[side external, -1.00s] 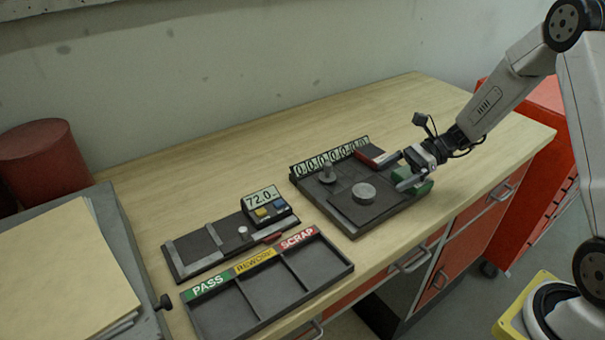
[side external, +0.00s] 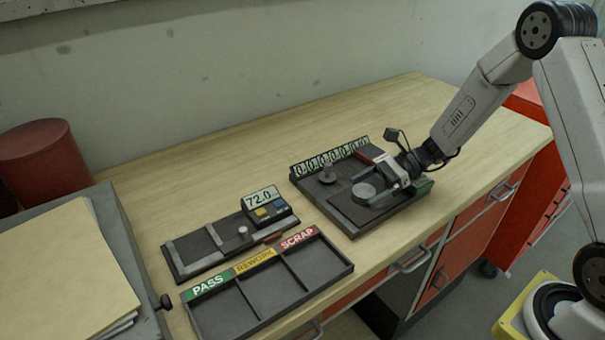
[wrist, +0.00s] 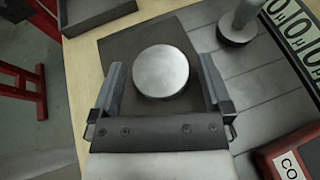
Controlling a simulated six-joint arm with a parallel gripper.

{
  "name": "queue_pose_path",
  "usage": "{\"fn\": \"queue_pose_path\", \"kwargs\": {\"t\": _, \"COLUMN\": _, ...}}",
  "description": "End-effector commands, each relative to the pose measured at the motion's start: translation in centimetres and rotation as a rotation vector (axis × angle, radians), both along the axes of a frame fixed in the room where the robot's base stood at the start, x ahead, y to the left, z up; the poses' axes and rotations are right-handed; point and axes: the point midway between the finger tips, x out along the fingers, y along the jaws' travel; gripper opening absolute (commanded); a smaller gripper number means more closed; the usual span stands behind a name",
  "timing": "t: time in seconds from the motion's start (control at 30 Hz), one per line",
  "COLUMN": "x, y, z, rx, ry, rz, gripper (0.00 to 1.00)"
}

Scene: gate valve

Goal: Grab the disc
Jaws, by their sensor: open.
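The disc (side external: 364,192) is a round, light-grey metal piece lying flat on a dark plate of the fixture (side external: 345,222). In the wrist view the disc (wrist: 161,71) lies between and slightly ahead of my two fingers. My gripper (side external: 385,183) is open, just right of the disc in the side view. In the wrist view the fingers of my gripper (wrist: 160,82) stand on either side of the disc with a gap at each side. I cannot tell the exact height of the fingertips over the plate.
A post with a round base (side external: 327,175) and a number display (side external: 330,157) stand on the fixture behind the disc. A sorting tray (side external: 268,285) marked PASS, REWORK and SCRAP and a gauge reading 72.0 (side external: 262,197) stand to the left. The table's back area is clear.

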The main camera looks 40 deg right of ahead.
Motion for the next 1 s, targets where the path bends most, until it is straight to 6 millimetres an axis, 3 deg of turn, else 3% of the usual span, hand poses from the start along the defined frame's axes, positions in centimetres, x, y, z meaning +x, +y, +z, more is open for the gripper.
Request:
{"fn": "queue_pose_path", "kwargs": {"t": 0.53, "x": 0.06, "y": 0.22, "z": -0.08, "rx": 0.000, "ry": 0.000, "rz": 0.000, "gripper": 1.00}}
{"fn": "queue_pose_path", "kwargs": {"t": 0.83, "x": 0.06, "y": 0.21, "z": -0.07, "rx": 0.000, "ry": 0.000, "rz": 0.000, "gripper": 0.05}}
{"fn": "queue_pose_path", "kwargs": {"t": 0.87, "x": 0.06, "y": 0.21, "z": -0.07, "rx": 0.000, "ry": 0.000, "rz": 0.000, "gripper": 0.00}}
{"fn": "queue_pose_path", "kwargs": {"t": 1.0, "x": 0.09, "y": 0.21, "z": -0.01, "rx": 0.002, "ry": -0.002, "rz": -0.001, "gripper": 0.00}}
